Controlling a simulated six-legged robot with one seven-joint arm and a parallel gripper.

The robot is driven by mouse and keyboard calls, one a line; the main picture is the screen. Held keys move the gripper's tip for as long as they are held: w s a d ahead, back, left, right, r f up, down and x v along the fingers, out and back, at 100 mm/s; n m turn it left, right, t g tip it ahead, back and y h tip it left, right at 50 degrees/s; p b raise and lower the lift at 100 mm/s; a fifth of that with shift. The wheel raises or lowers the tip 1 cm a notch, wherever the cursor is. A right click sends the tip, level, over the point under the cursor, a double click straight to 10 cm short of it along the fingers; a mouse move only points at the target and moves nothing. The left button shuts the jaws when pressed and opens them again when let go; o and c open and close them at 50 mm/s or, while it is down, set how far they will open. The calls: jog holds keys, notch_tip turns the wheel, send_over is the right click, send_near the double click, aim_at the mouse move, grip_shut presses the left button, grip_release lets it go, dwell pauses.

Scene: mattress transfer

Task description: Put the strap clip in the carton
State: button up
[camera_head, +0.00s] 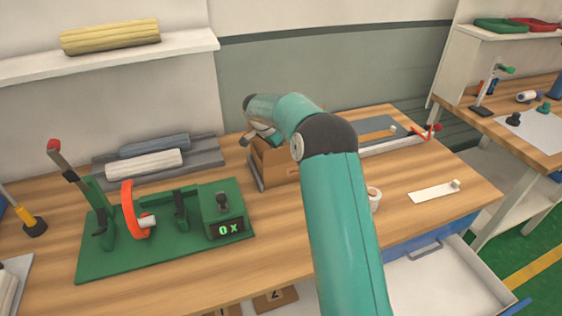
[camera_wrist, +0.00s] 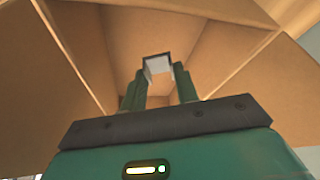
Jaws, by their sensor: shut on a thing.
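The open brown carton (camera_head: 282,172) stands near the middle of the workbench in the head view, partly hidden by my arm. In the wrist view its cardboard walls and flaps (camera_wrist: 220,45) surround my fingers. My gripper (camera_head: 258,134) points down at the carton's opening, and its fingers also show in the wrist view (camera_wrist: 158,82). They are shut on a small pale grey piece with a dark edge, which I take to be the strap clip (camera_wrist: 158,66). The carton's floor shows beyond it. I cannot tell how far above the floor it is.
A green fixture board (camera_head: 150,255) with an orange ring and a display stands left of the carton. Grey and white rolls (camera_head: 145,163) lie behind it. A white strip (camera_head: 435,191) lies on clear bench at the right. An open drawer (camera_head: 440,280) juts out below.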

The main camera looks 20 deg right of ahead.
notch_tip(320, 180, down, 2)
jog(key=shift+s+f, duration=0.15)
jog(key=shift+f, duration=1.8)
jog(key=shift+f, duration=0.1)
jog(key=o, duration=0.9)
jog(key=shift+o, duration=0.2)
jog(key=v, duration=1.2)
jog(key=shift+a, duration=0.15)
